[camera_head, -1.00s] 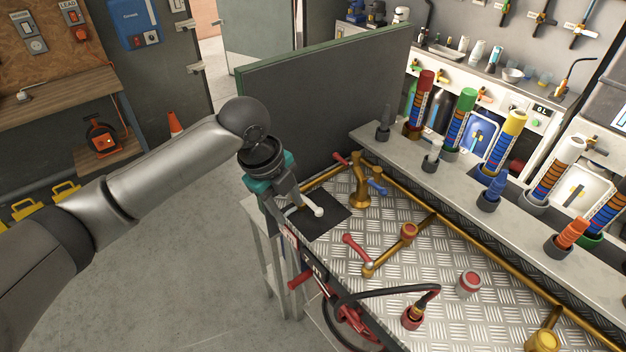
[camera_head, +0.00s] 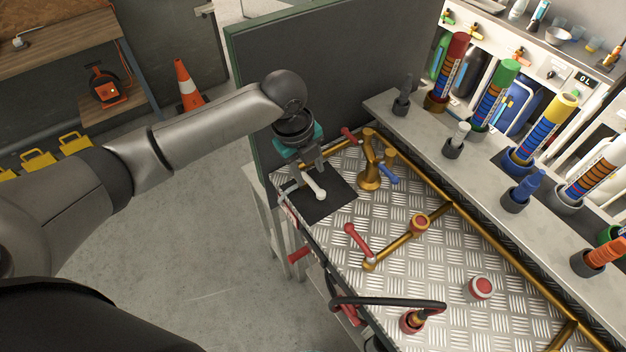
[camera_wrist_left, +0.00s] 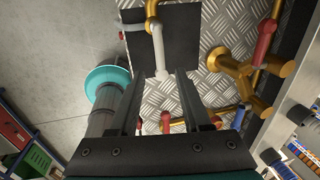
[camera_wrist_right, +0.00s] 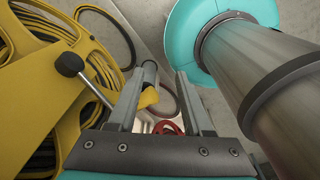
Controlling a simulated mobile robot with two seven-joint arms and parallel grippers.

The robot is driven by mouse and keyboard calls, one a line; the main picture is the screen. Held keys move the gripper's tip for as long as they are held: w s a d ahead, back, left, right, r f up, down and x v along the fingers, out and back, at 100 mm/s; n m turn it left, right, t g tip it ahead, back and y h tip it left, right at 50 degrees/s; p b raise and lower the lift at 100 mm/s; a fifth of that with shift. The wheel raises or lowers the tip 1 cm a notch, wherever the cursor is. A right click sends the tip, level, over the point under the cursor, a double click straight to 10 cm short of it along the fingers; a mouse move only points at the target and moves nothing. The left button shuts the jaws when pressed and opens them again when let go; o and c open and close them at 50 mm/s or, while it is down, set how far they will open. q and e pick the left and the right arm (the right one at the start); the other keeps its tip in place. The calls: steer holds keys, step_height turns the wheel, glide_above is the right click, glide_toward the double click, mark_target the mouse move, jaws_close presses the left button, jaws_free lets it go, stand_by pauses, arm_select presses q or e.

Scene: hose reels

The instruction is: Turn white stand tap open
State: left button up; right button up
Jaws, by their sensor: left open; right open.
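The white stand tap's handle (camera_head: 315,185) is a white lever with a rounded end, over a dark mat (camera_head: 333,203) at the left end of the metal bench. My left gripper (camera_head: 308,168) points down at it from behind. In the left wrist view the white handle (camera_wrist_left: 162,62) lies between and just ahead of the tips of my open left gripper (camera_wrist_left: 156,78); contact cannot be told. A brass pipe (camera_wrist_left: 151,22) joins it. My right gripper (camera_wrist_right: 159,76) is open and empty, seen only in its wrist view.
A brass stand (camera_head: 370,172) with red and blue handles is close by on the right. A red-handled tap (camera_head: 357,240) sits nearer the front. A dark panel (camera_head: 340,70) rises behind. A yellow hose reel (camera_wrist_right: 45,110) is left of my right gripper.

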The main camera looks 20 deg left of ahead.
mark_target(314, 185)
arm_select(q)
steer(key=shift+w+d+f, duration=0.1)
steer(key=shift+w+f, duration=0.05)
steer(key=shift+f, duration=0.7)
steer(key=shift+w+d+f, duration=0.1)
steer(key=shift+f, duration=0.75)
steer(key=shift+w+d+f, duration=0.1)
steer(key=shift+w+f, duration=0.05)
steer(key=shift+f, duration=0.7)
jaws_close()
